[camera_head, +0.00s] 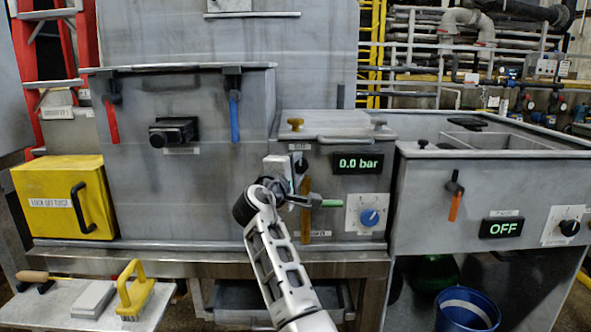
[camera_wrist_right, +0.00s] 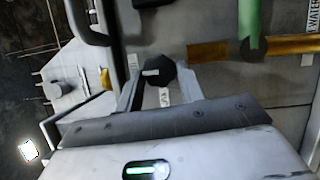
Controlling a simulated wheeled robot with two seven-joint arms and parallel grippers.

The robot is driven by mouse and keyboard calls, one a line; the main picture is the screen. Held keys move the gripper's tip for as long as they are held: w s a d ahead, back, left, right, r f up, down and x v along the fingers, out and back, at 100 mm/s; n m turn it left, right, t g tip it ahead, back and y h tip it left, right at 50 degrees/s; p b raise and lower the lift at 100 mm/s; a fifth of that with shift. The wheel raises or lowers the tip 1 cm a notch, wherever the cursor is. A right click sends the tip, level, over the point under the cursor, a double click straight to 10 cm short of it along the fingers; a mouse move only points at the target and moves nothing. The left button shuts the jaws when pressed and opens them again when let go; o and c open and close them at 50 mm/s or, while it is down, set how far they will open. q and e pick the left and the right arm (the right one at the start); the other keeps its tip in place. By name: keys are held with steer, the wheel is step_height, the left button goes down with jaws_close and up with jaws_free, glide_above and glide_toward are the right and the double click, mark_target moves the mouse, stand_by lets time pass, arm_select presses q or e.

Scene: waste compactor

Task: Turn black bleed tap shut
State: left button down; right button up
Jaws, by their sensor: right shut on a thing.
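The black bleed tap (camera_wrist_right: 159,71) is a dark, many-sided knob with a pale mark across its face, on the grey panel in the right wrist view. My right gripper (camera_wrist_right: 158,80) has its two grey fingers on either side of this knob and is shut on it. In the head view, my right gripper (camera_head: 283,172) is at the panel left of the 0.0 bar display, and it hides most of the black bleed tap (camera_head: 301,165). My left gripper is not in view.
Below the tap, a brass pipe (camera_head: 306,222) carries a green lever (camera_head: 327,203) pointing right. A blue knob (camera_head: 369,217) sits right of it. The 0.0 bar display (camera_head: 358,163) is close by. An orange-handled lever (camera_head: 454,205) and the OFF display (camera_head: 501,229) are farther right.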

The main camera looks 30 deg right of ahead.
steer(key=shift+f, duration=0.1)
steer(key=o, duration=1)
steer(key=shift+s+a, duration=0.1)
steer(key=b+v, duration=0.1)
steer(key=v, duration=1.4)
steer(key=shift+s+a, duration=0.25)
steer(key=shift+a, duration=0.1)
